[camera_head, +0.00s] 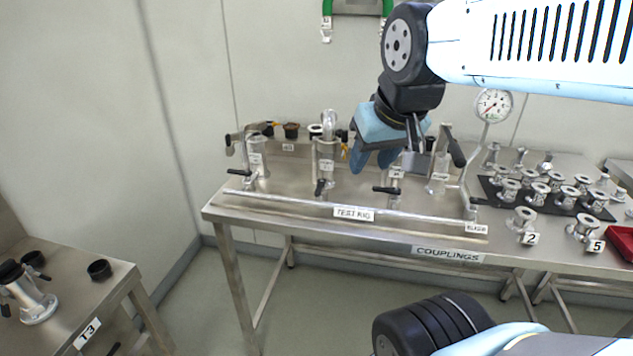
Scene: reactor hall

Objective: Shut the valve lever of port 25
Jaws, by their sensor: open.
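The test rig (353,213) is a row of upright metal ports on a steel table, with small white number tags too small to read surely, so I cannot tell which is port 25. Black valve levers show at the left port (238,172), the second port (321,187), the third port (386,190) and the right end (478,201). My gripper (373,160) points down with blue fingers apart, above and behind the third port's lever in the picture. It looks empty. It hides part of the rig between the second and third ports.
A pressure gauge (493,105) stands at the rig's right. Several metal couplings stand on a black mat (490,187) farther right, near a red tray (621,240). A side table (100,303) with black caps is at lower left. Floor is free between the tables.

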